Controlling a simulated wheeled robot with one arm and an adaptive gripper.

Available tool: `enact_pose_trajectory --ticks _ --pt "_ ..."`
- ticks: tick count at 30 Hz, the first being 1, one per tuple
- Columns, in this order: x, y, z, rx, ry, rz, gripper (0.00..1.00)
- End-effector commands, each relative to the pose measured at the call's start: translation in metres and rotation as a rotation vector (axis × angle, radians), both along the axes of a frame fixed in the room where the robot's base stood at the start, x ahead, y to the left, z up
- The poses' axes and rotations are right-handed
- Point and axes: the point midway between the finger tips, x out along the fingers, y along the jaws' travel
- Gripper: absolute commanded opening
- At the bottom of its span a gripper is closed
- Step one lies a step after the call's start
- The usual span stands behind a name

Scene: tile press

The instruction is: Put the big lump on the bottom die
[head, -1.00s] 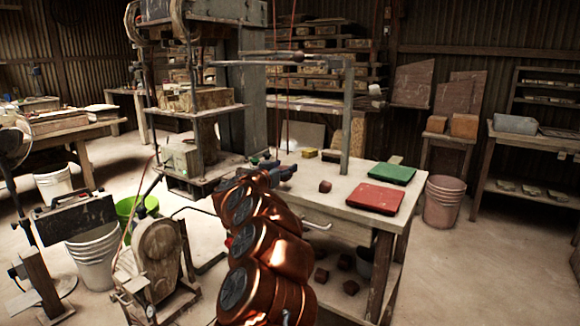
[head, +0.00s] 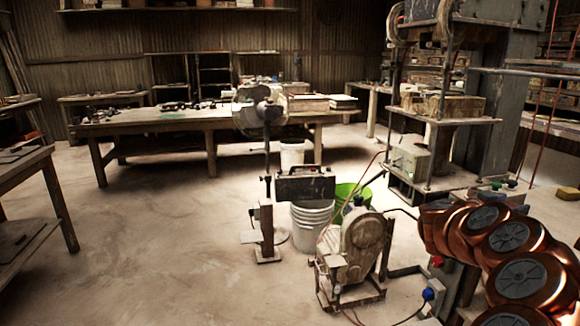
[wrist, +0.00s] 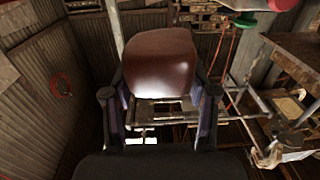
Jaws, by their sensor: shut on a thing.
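A big reddish-brown lump (wrist: 160,58) fills the top middle of the wrist view. My gripper (wrist: 160,95) is shut on it, with one finger on each side. The lump's far side is hidden. In the head view I cannot make out the lump or the fingers; my copper arm is at the lower right. The press (head: 480,120) stands at the right of the head view. A pale, worn block (head: 440,104) on its plate looks like the bottom die. It is clear on top, and the lump is apart from it.
A grinder-like machine (head: 360,250) on a frame stands near the front, left of my arm. White buckets (head: 310,222), a green bucket (head: 350,195) and a fan (head: 258,110) stand near it. A long table (head: 170,122) is behind. The left-hand floor is free.

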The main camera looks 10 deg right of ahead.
Motion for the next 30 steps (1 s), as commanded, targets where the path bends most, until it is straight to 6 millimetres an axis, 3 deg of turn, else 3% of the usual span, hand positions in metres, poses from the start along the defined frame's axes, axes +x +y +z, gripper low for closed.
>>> enact_pose_trajectory --ticks 5,11,15,21,30 --pt "0.031 0.022 0.002 -0.002 0.000 0.101 0.05" --pt "0.098 0.083 -0.001 0.000 0.002 0.341 0.05" --pt "0.140 0.136 -0.005 0.000 0.003 0.515 0.05" --pt "0.186 0.220 -0.015 0.000 0.004 0.760 0.05" --pt "0.224 0.357 -0.036 0.002 0.004 1.113 0.05"
